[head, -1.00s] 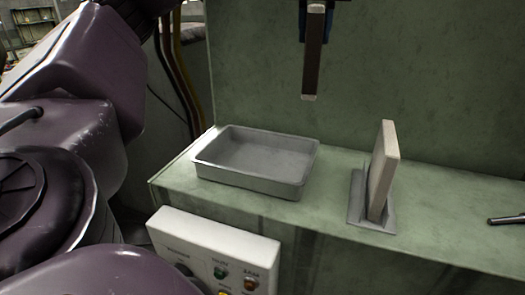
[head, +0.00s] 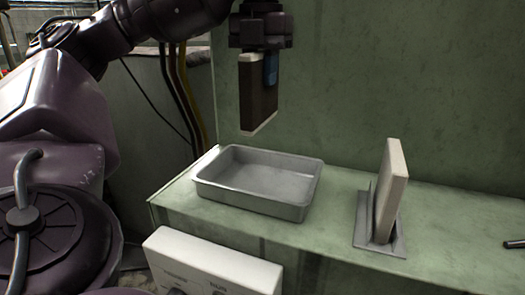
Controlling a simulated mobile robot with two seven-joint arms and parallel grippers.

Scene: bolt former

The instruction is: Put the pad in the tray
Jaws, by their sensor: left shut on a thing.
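My left gripper (head: 262,52) comes in from the upper left and points down. It is shut on a dark pad with a pale lower edge (head: 258,98), held upright in the air above the back of the tray. The grey metal tray (head: 305,190) stands on the green ledge, open at the top, and looks empty. A second pad, pale and slab-like (head: 393,190), leans in a small grey holder (head: 366,240) to the right of the tray. My right gripper is not in view.
The green ledge (head: 335,205) runs across the machine, with a green wall (head: 400,90) behind it. A white control box (head: 215,262) sits below its front edge. A dark rod-like object (head: 514,244) lies at the far right. The ledge is clear between tray and holder.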

